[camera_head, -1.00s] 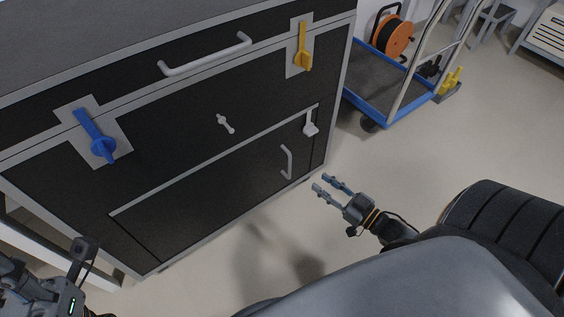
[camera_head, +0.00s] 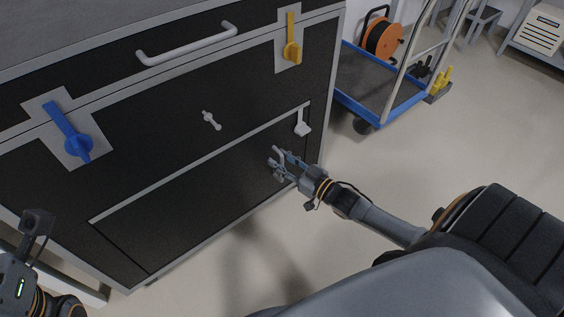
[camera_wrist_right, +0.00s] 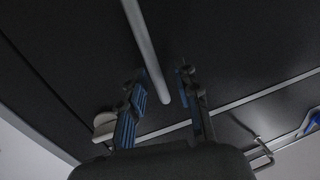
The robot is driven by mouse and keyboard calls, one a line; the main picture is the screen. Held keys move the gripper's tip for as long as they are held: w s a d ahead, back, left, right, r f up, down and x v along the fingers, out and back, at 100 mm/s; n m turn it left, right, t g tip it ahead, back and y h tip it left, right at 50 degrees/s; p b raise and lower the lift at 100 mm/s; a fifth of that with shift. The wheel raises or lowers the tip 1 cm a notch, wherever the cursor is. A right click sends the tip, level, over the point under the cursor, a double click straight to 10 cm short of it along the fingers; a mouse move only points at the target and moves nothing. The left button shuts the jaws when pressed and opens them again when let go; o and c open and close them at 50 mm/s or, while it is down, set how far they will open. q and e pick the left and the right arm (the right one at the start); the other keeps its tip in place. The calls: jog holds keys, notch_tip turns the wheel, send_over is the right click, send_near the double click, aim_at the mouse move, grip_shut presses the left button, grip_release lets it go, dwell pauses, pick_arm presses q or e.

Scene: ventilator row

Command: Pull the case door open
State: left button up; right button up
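The case door (camera_head: 190,190) is the black lower panel of the case, with a pale strip along its top; it looks closed. Its grey bar handle (camera_head: 280,153) is near its right end, partly hidden by my right gripper (camera_head: 279,167). In the right wrist view the handle (camera_wrist_right: 143,40) runs down between the two blue-padded fingers of my right gripper (camera_wrist_right: 160,100). The fingers are open, one each side of the bar, with gaps visible. My left arm shows at the lower left of the head view; its fingers are not visible.
A white latch (camera_head: 302,122) sits just above the handle. Blue (camera_head: 70,135) and yellow (camera_head: 292,40) turn levers, a small knob (camera_head: 211,120) and a drawer handle (camera_head: 188,45) are higher up. A blue trolley (camera_head: 375,100) stands right of the case. Floor before the case is clear.

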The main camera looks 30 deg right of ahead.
grip_shut()
